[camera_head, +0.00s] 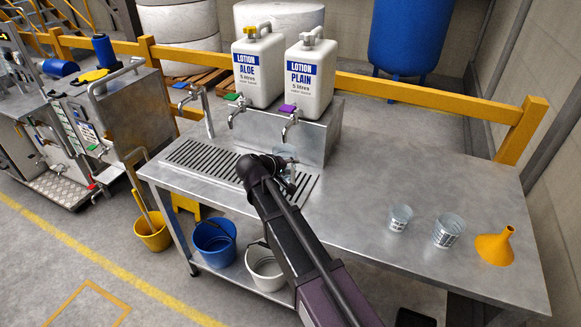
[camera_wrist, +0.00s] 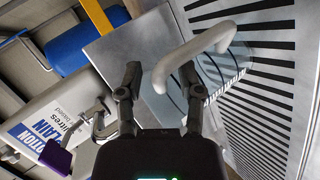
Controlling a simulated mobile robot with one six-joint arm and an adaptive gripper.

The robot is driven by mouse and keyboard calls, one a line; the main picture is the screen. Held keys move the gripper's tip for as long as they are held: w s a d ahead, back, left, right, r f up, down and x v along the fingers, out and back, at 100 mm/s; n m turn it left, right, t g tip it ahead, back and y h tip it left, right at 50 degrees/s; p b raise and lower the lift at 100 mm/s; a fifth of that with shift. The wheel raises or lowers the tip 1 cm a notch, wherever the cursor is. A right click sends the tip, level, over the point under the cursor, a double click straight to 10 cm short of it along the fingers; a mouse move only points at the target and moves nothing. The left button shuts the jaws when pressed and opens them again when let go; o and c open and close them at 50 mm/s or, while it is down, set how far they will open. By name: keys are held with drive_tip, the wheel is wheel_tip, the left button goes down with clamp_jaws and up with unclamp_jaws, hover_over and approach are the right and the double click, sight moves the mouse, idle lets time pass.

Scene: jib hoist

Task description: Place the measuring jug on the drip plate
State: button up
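The measuring jug (camera_wrist: 222,68) is clear with a white handle (camera_wrist: 190,58). In the wrist view it appears to stand on the slotted drip plate (camera_head: 205,161), which also shows in the wrist view (camera_wrist: 265,105). In the head view the jug (camera_head: 284,153) is mostly hidden behind my arm, near the tap of the PLAIN container. My gripper (camera_head: 287,175) is low over the right part of the plate. In the wrist view my gripper (camera_wrist: 160,82) has its fingers apart, with the handle's end between or just beyond them. I see no clear grip on it.
Two lotion containers, ALOE (camera_head: 258,68) and PLAIN (camera_head: 309,75), stand on a steel riser with taps over the plate. Two clear cups (camera_head: 399,217) (camera_head: 447,231) and a yellow funnel (camera_head: 494,245) are at the table's right. The middle right of the table is clear.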

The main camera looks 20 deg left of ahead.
drive_tip(key=shift+r, duration=0.1)
idle(0.3)
drive_tip(key=shift+r, duration=0.15)
drive_tip(key=p+v, duration=0.6)
drive_tip(key=v, duration=0.6)
drive_tip(key=shift+d+f, duration=0.1)
drive_tip(key=shift+f, duration=0.1)
idle(0.5)
drive_tip(key=w+d+f+m+g, duration=0.2)
drive_tip(key=d+f+g, duration=0.1)
drive_tip(key=d, duration=0.9)
drive_tip(key=w+d+f+m+g, duration=0.1)
drive_tip(key=d+f+m+g, duration=0.2)
drive_tip(key=d, duration=0.9)
drive_tip(key=s+d+f+m+g+y, duration=0.1)
drive_tip(key=s+d, duration=0.3)
drive_tip(key=d, duration=0.7)
drive_tip(key=s+d+f+m+g+y, duration=0.2)
drive_tip(key=s+d+m+g+y, duration=0.1)
drive_tip(key=d, duration=0.8)
drive_tip(key=shift+s+d+m+g+y, duration=0.2)
drive_tip(key=shift+s+m+g+y, duration=0.15)
drive_tip(key=shift+s+m, duration=0.35)
